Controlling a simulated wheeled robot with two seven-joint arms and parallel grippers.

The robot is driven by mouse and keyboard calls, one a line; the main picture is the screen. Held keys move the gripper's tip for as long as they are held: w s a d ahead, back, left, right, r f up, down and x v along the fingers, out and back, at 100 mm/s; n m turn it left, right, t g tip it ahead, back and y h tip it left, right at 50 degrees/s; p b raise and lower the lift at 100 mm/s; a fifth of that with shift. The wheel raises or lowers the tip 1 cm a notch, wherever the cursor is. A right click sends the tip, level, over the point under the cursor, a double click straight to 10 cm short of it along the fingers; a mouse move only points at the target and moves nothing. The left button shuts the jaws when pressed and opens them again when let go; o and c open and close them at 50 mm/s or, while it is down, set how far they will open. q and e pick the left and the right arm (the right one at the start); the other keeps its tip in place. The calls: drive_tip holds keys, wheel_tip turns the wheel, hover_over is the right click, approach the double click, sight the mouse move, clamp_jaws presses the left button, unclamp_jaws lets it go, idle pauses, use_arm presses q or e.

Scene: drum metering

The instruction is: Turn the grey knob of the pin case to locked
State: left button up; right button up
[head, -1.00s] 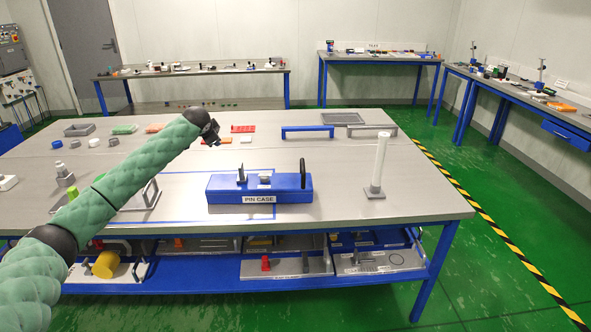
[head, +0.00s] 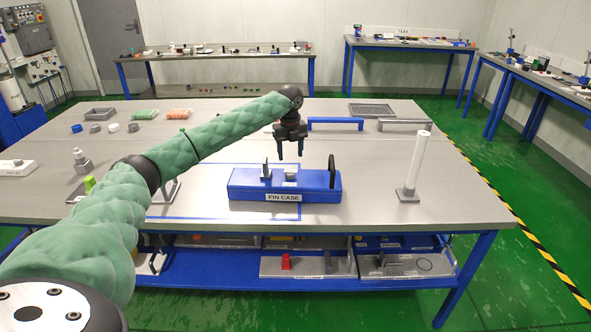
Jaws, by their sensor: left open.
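The blue pin case (head: 318,186) stands on the grey table, with a white PIN CASE label on its front. Its small grey knob (head: 291,174) sits on top near the middle. A dark upright plate (head: 266,170) is left of the knob and a black upright disc (head: 332,170) is right of it. My left gripper (head: 290,155) points down above and a little behind the knob, fingers apart and empty, not touching it. The knob's marking is too small to read. My right gripper is not in view.
A white post (head: 417,165) on a grey base stands to the right. A blue bar handle (head: 335,124) and a grey one (head: 404,123) lie behind. Blue tape outlines the area around the case. The tabletop right of the case is clear up to the post.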

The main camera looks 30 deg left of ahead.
sight(290, 173)
use_arm(q)
drive_tip(key=shift+m, duration=0.4)
drive_tip(key=shift+w+a+f+m, duration=0.2)
drive_tip(key=shift+f+m, duration=0.1)
drive_tip(key=shift+f, duration=0.15)
wheel_tip(290, 173, down, 7)
drive_tip(key=shift+s+d+f+p, duration=0.1)
drive_tip(key=shift+f+p, duration=0.1)
drive_tip(key=shift+p, duration=1)
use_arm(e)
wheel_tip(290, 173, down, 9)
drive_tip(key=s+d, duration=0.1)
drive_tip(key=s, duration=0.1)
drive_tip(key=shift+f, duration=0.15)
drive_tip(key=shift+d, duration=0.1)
use_arm(q)
drive_tip(key=shift+c, duration=0.2)
drive_tip(key=c, duration=0.9)
